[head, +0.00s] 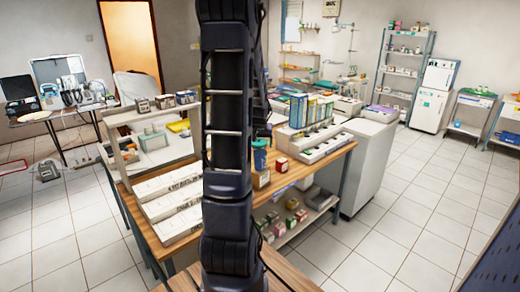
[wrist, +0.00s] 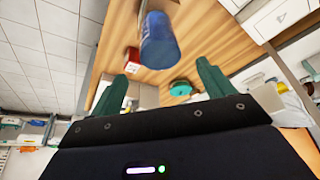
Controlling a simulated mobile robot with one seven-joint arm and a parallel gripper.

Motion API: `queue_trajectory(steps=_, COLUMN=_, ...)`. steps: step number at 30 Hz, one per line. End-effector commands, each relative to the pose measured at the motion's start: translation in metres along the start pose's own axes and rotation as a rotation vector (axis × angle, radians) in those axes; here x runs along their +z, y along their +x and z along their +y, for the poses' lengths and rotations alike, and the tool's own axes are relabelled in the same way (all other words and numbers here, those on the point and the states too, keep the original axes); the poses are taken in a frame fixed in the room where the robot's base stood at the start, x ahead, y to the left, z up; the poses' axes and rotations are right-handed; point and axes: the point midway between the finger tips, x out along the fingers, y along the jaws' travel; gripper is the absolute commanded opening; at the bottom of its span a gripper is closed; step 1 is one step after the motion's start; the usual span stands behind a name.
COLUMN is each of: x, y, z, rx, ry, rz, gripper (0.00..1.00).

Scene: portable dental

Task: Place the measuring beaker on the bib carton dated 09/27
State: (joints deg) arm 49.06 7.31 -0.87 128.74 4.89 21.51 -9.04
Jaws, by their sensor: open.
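My gripper (wrist: 163,76) is open, with two green fingers apart and nothing between them; in the head view it is hidden behind my arm. A blue cylindrical vessel (wrist: 159,40), which may be the measuring beaker, is beyond the fingertips in the wrist view, blurred. In the head view a blue vessel (head: 260,157) shows by the wooden table's near edge, just above a brown carton (head: 261,179); I cannot tell whether it stands on or behind it. A red carton (head: 281,165) is to its right. No date is readable, so I cannot tell which carton is dated 09/27.
Several small cartons (head: 165,101) stand on the rack at left. A white organiser (head: 312,142) with upright boxes is at the table's back right. A lower shelf (head: 292,236) holds more small boxes. A round teal object (wrist: 180,88) lies between the fingers' directions. Floor at right is clear.

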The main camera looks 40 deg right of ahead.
Motion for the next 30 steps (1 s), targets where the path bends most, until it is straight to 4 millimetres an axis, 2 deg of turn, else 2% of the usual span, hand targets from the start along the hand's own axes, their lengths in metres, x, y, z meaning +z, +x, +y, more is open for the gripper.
queue_trajectory(steps=3, x=0.000, y=-0.010, z=0.000, rx=0.000, ry=0.000, rz=0.001, gripper=0.81)
queue_trajectory(steps=10, x=0.000, y=-0.017, z=-0.001, rx=-0.001, ry=-0.001, rz=0.000, gripper=0.81)
queue_trajectory(steps=14, x=0.003, y=-0.027, z=-0.014, rx=-0.010, ry=-0.021, rz=0.002, gripper=0.81)
queue_trajectory(steps=17, x=0.009, y=-0.047, z=-0.040, rx=-0.029, ry=-0.061, rz=0.006, gripper=0.81)
queue_trajectory(steps=20, x=0.024, y=-0.075, z=-0.075, rx=-0.057, ry=-0.119, rz=0.007, gripper=0.81)
queue_trajectory(steps=24, x=0.051, y=-0.116, z=-0.121, rx=-0.096, ry=-0.202, rz=0.007, gripper=0.81)
queue_trajectory(steps=30, x=0.101, y=-0.171, z=-0.172, rx=-0.149, ry=-0.321, rz=0.008, gripper=0.81)
